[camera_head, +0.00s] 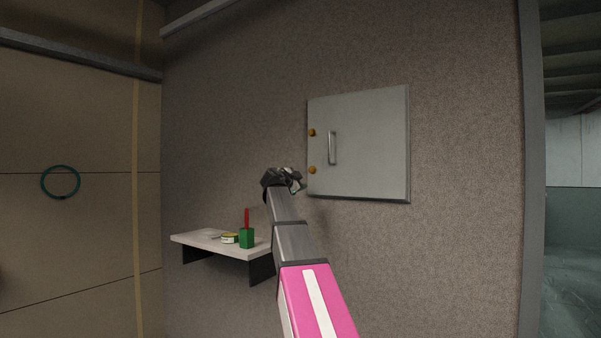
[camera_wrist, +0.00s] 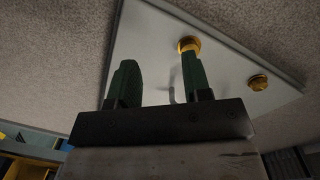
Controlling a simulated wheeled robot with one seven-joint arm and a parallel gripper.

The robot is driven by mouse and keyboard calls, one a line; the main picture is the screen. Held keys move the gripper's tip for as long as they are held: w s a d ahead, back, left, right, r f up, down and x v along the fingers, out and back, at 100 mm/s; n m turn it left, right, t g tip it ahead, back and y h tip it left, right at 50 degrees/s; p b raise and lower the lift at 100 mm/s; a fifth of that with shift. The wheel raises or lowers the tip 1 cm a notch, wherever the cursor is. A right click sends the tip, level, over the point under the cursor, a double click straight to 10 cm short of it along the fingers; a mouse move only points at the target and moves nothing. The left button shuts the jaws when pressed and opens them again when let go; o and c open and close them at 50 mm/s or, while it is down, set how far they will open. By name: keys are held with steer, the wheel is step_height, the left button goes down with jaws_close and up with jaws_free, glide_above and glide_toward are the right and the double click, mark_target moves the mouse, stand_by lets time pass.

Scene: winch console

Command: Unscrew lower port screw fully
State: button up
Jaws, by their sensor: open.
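The grey panel (camera_head: 365,145) on the wall has two brass screws along its left edge. The lower port screw (camera_head: 312,170) sits below the upper screw (camera_head: 311,132). My gripper (camera_head: 290,180) is just left of the panel's lower left corner in the head view. In the wrist view its two dark green fingers (camera_wrist: 157,58) are apart with nothing between them. The lower screw (camera_wrist: 189,44) shows by the tip of the right finger, and the upper screw (camera_wrist: 258,82) lies further right. Whether the finger touches the screw cannot be told.
A vertical handle (camera_head: 332,148) stands out from the panel beside the screws. A white shelf (camera_head: 192,238) below left holds a green block (camera_head: 247,239) with a red rod and a small round tin (camera_head: 229,239). A green ring (camera_head: 60,182) hangs on the left wall.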

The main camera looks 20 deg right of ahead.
steer(key=m, duration=0.1)
glide_toward(311, 170)
steer(key=x, duration=0.2)
steer(key=shift+h, duration=0.4)
steer(key=shift+f+x, duration=0.1)
steer(key=shift+x, duration=1.65)
steer(key=shift+f+x, duration=0.15)
steer(key=shift+x, duration=1.55)
steer(key=shift+a, duration=0.1)
steer(key=shift+c, duration=0.3)
steer(key=c, duration=0.7)
